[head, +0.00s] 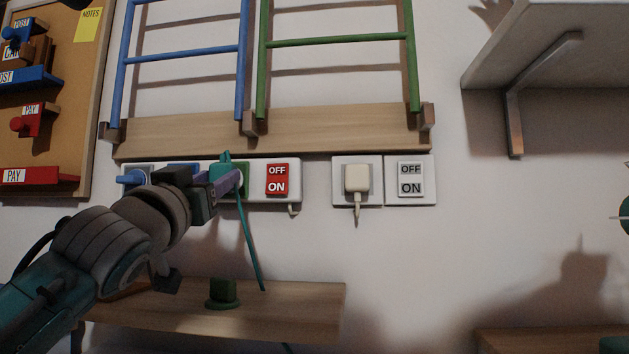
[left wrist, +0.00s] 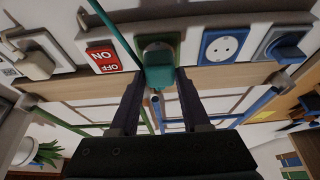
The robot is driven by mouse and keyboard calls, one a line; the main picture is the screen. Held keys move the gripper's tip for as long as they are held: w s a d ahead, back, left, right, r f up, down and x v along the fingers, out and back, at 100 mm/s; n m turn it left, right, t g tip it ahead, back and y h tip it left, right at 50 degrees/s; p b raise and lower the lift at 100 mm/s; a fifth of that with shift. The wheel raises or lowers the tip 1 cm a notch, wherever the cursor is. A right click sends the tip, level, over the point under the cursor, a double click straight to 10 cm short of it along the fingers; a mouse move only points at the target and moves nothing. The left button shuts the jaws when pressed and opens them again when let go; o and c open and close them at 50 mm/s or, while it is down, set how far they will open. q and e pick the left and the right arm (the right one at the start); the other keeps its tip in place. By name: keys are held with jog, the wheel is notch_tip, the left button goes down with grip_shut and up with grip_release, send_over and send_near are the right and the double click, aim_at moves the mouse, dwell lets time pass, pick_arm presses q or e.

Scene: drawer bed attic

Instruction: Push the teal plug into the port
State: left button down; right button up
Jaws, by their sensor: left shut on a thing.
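The teal plug (head: 222,171) is held at the wall strip, with its teal cable (head: 252,245) hanging down towards the wooden shelf. My left gripper (head: 228,183) is shut on the plug. In the left wrist view, the plug (left wrist: 160,72) sits between the two fingertips (left wrist: 160,84), directly over the green port (left wrist: 160,44). The plug covers part of this port. In the head view, an edge of the green port (head: 244,181) shows beside the fingers. I cannot tell whether the plug's face touches the port or is seated in it. My right gripper is out of view.
A blue port (left wrist: 222,46) and a blue plug in a grey port (left wrist: 289,48) lie beside it. A red switch (head: 277,179) and a cream plug (head: 356,178) are to the right. A green object (head: 222,291) stands on the shelf (head: 310,300) below. A wooden rail (head: 200,135) runs above.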

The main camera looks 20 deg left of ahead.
pick_arm(q)
jog(key=shift+w+a, duration=0.15)
jog(key=shift+w, duration=0.4)
jog(key=shift+c, duration=1.5)
grip_release()
jog(key=shift+s, duration=0.1)
jog(key=p+v, duration=0.1)
jog(key=v, duration=0.9)
